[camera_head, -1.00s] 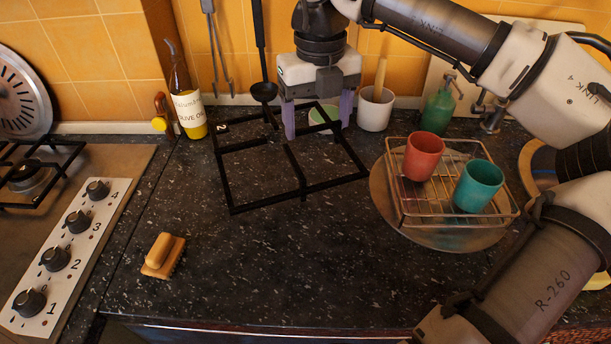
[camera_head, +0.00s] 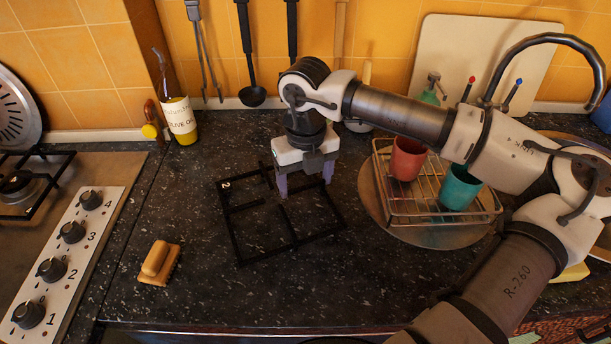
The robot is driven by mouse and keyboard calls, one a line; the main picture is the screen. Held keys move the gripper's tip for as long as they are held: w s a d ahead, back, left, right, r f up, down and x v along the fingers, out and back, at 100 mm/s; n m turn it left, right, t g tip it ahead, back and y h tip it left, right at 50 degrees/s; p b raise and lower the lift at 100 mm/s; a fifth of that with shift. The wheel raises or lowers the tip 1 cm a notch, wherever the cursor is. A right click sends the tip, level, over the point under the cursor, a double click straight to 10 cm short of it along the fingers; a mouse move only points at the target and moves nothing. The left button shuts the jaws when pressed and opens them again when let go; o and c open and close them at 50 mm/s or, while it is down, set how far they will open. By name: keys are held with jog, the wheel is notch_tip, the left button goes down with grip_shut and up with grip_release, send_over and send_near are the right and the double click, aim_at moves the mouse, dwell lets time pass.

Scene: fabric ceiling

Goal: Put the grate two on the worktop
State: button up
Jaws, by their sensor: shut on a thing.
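Grate two (camera_head: 292,245), a black square frame with a white "2" on its far left corner, lies flat over the dark speckled worktop (camera_head: 200,285). I cannot tell whether it touches the surface or is slightly above it. My gripper (camera_head: 305,181), with purple fingers, points down at the grate's far side and is shut on it. The fingertips partly hide the bars there.
A wooden brush (camera_head: 159,263) lies left of the grate. A wire rack (camera_head: 408,211) with red (camera_head: 408,160) and teal (camera_head: 460,188) cups stands right. Worktop in front is clear.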

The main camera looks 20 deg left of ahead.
jog(key=o, duration=0.8)
jog(key=shift+f, duration=0.15)
jog(key=o, duration=0.5)
notch_tip(320, 180, up, 12)
jog(key=shift+r+b, duration=0.2)
jog(key=shift+b, duration=0.75)
